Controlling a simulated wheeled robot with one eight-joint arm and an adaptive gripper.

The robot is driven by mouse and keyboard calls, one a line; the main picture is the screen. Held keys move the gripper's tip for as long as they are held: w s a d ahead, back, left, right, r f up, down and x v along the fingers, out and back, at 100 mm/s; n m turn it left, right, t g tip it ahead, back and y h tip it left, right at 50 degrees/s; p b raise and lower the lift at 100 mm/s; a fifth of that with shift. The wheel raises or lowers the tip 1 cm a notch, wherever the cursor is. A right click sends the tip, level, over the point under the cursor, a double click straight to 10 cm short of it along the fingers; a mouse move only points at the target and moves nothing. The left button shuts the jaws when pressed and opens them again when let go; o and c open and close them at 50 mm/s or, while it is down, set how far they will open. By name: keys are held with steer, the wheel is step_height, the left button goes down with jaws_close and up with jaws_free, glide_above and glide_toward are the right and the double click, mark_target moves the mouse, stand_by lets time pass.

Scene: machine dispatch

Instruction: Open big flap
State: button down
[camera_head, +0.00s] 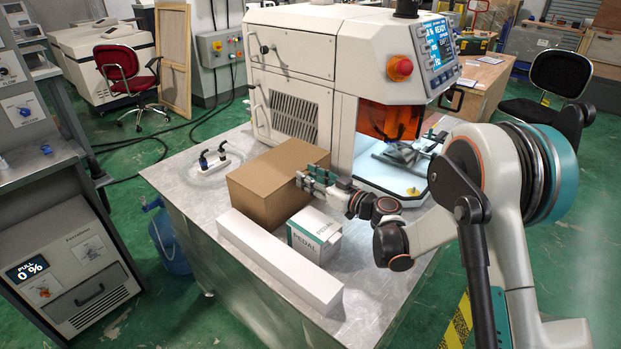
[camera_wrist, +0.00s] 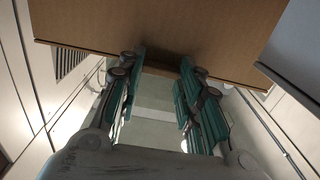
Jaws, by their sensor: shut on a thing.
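A closed-looking brown cardboard box (camera_head: 268,184) stands on the metal table against the machine. My gripper (camera_head: 318,176), with teal fingers, is at its upper right edge. In the wrist view, the brown cardboard (camera_wrist: 160,25) fills the top, and my gripper (camera_wrist: 164,66) has one finger on each side of a short cardboard edge. The fingers are a little apart and shut on the box's edge. The exact contact is in shadow. I cannot tell which part is the big flap.
A white box marked PEDAL (camera_head: 313,234) and a long white box (camera_head: 278,262) lie just in front of the cardboard box. The machine (camera_head: 330,60) with its orange window is close behind. Black-handled fittings (camera_head: 213,158) stand at left. The table's front left corner is clear.

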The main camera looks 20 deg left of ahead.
steer(key=w+a+r+g+h+p, duration=0.2)
steer(key=a+r+h+p, duration=0.3)
steer(key=r+p, duration=0.4)
steer(key=w+a+r+g+h+p, duration=0.2)
steer(key=a+r+h+p, duration=0.4)
steer(key=r+p, duration=0.3)
steer(key=shift+w+a+r+p, duration=0.25)
steer(key=shift+w+a+p, duration=0.2)
steer(key=shift+a+p, duration=0.15)
steer(key=c, duration=1.1)
jaws_free()
